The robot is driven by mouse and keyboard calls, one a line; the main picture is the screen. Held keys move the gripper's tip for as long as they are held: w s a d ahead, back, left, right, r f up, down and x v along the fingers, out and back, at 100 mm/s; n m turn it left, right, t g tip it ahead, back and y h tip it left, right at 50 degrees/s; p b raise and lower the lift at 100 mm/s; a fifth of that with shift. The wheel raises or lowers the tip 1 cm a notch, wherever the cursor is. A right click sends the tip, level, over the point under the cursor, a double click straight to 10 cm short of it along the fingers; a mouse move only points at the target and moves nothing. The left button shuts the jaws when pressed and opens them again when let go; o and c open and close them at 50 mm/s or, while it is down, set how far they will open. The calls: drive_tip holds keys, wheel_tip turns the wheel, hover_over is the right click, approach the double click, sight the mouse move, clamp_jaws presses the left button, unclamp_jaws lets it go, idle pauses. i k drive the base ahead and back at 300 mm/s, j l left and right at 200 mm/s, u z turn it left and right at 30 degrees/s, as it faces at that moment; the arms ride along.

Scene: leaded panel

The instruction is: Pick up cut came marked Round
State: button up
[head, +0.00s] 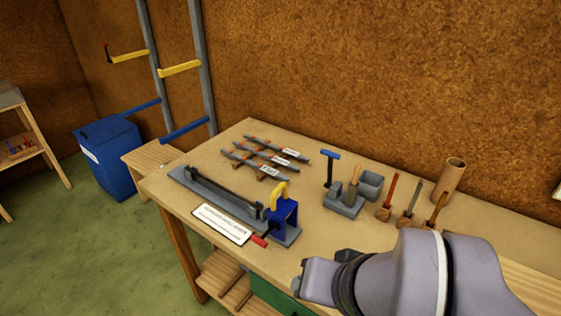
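Three grey came strips lie side by side on the workbench in the head view: a back one (270,145), a middle one (256,153) and a front one (243,160). Each has a small white label and orange marks near it. The label writing is too small to read, so I cannot tell which is marked Round. My gripper (308,279) is at the lower right, in front of the strips and well apart from them. It is seen from behind and the side; its fingertips are not clear, and I see nothing held in it.
A long grey jig (185,179) with a blue clamp (285,213) and yellow handle stands in front of the strips, beside a white card (221,224). A grey tool holder (343,205), upright tools and a brown tube (449,179) stand to the right. Bare benchtop (315,235) lies between.

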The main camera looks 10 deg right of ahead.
sight(282, 161)
drive_tip(key=i+j+z, duration=0.2)
drive_tip(key=j, duration=0.2)
drive_tip(key=i+j+z, duration=0.2)
drive_tip(key=j, duration=0.2)
drive_tip(key=i+j+z, duration=0.2)
drive_tip(key=j, duration=0.2)
drive_tip(key=j+z, duration=0.2)
drive_tip(key=j, duration=0.25)
drive_tip(key=j+z, duration=0.2)
drive_tip(key=j, duration=0.3)
drive_tip(key=i, duration=0.05)
